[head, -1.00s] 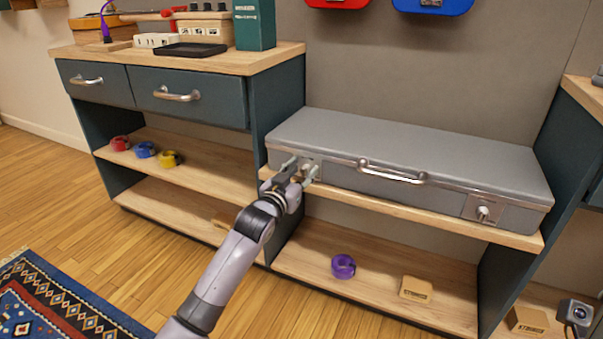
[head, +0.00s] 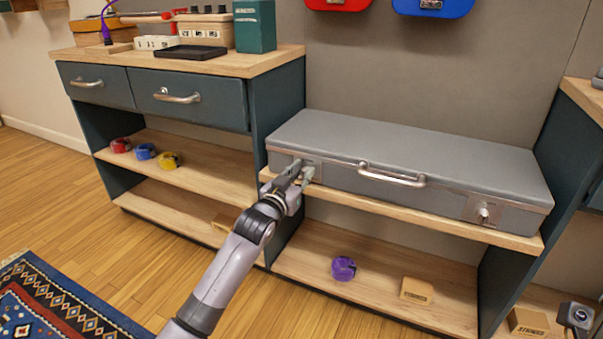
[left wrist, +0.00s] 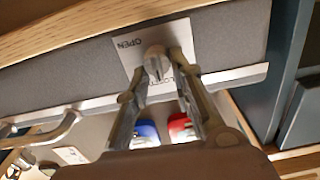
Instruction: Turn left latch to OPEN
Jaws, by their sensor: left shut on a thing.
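A grey case (head: 400,160) lies closed on a wooden shelf, with a metal handle (head: 392,176) on its front. Its left latch is mostly hidden by my gripper in the head view. In the left wrist view the left latch knob (left wrist: 157,62) sits on a pale plate (left wrist: 128,48) marked OPEN, with a second word partly covered. My left gripper (head: 300,176) is shut on this knob, one finger on each side; it also shows in the left wrist view (left wrist: 160,72). The right latch (head: 484,212) is uncovered.
The shelf edge (head: 440,229) runs just below the case front. A drawer cabinet (head: 215,104) stands close to the left. A purple tape roll (head: 343,268) and a small tan block (head: 416,290) lie on the lower shelf. Open floor lies in front.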

